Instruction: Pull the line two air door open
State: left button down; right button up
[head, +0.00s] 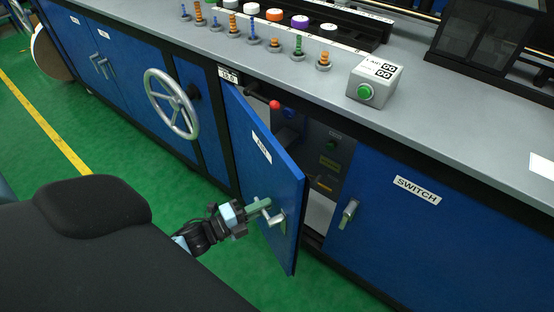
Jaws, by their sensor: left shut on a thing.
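The blue air door (262,168) stands partly open in the head view, swung out from the cabinet on its left edge. A white label on it seems to read AIR. Its metal handle (277,218) is near the door's free edge. My left gripper (264,206) is at this handle, shut on it. Part of the handle is hidden by the fingers. My right gripper is not in view.
Inside the opening are a red-knobbed lever (274,105) and a grey panel. The closed SWITCH door (390,215) is to the right. A handwheel (172,104) projects at the left. Green floor (130,150) is clear before the cabinets.

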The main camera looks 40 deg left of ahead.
pick_arm(q)
jog(key=shift+s+a+h, duration=0.3)
jog(key=shift+s+a, duration=0.15)
jog(key=shift+s, duration=0.1)
jog(key=c, duration=1.4)
grip_release()
jog(key=v, duration=0.7)
jog(key=shift+s+a, duration=0.2)
jog(key=shift+s, duration=0.15)
jog(key=shift+r, duration=0.1)
